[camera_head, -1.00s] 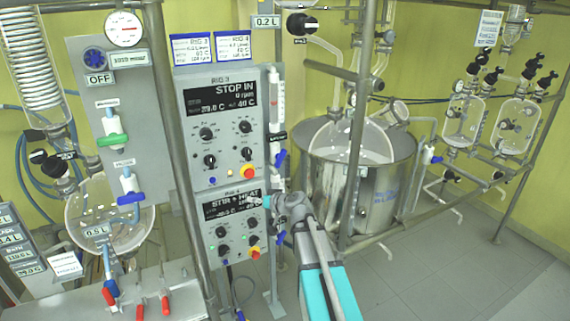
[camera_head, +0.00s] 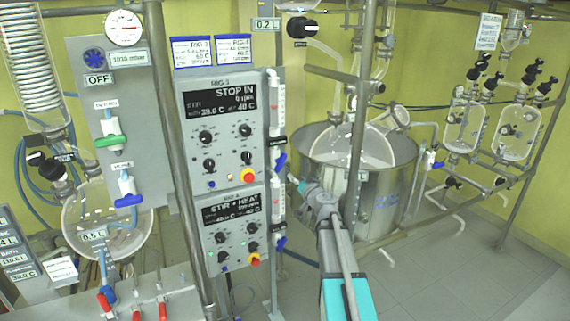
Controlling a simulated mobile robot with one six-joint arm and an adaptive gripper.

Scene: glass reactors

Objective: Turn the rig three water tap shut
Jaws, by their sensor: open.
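The rig three panel (camera_head: 219,130) is the upper control box, with its display reading STOP IN. On its right side stands a slim clear flow tube with a blue-handled tap (camera_head: 280,161) at its lower end; I take this for the rig three water tap, but its small label is unreadable. The blue handle slants down. A second blue tap (camera_head: 280,243) sits lower, beside the rig four panel (camera_head: 235,228). My gripper (camera_head: 296,184) is open and empty, just right of and below the upper tap, apart from it in the picture. Its fingertips point up and left.
A steel vessel (camera_head: 395,195) stands behind my arm on the right. An upright metal pole (camera_head: 356,150) rises close to my arm. Another blue tap (camera_head: 129,200) and a green tap (camera_head: 110,141) are on the left board. Floor at the right is free.

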